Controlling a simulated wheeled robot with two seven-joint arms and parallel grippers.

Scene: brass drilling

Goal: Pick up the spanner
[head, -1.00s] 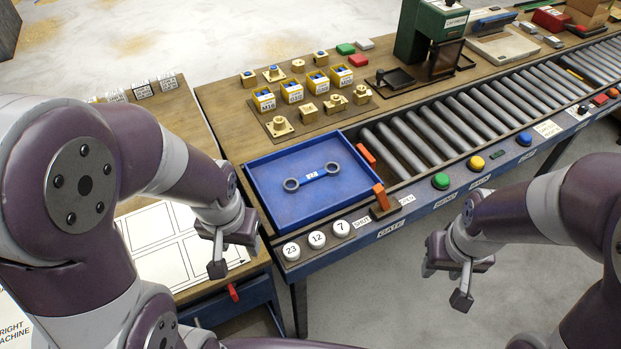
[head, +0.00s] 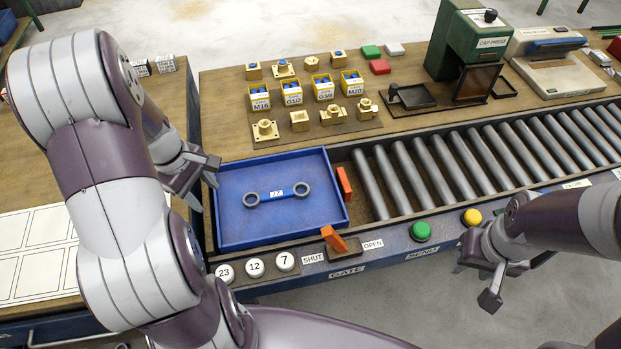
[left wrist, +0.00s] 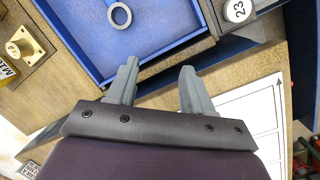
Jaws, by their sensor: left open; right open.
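The spanner (head: 276,195) lies flat in the blue tray (head: 232,235), a ring at each end and a white label on its blue shaft. One of its rings (left wrist: 119,15) shows at the top of the left wrist view; the rest is cut off there. My left gripper (head: 203,185) is open and empty at the tray's left edge, apart from the spanner. Its two fingers (left wrist: 157,80) point toward the tray wall in the left wrist view. My right gripper (head: 487,285) is open and empty in front of the conveyor, well right of the tray.
Orange gate pieces (head: 335,239) stand at the tray's right side, by the roller conveyor (head: 450,165). White numbered buttons (head: 255,268) line the front edge. Brass fittings and yellow bins (head: 292,92) stand behind the tray. A green cap press (head: 470,45) stands further right.

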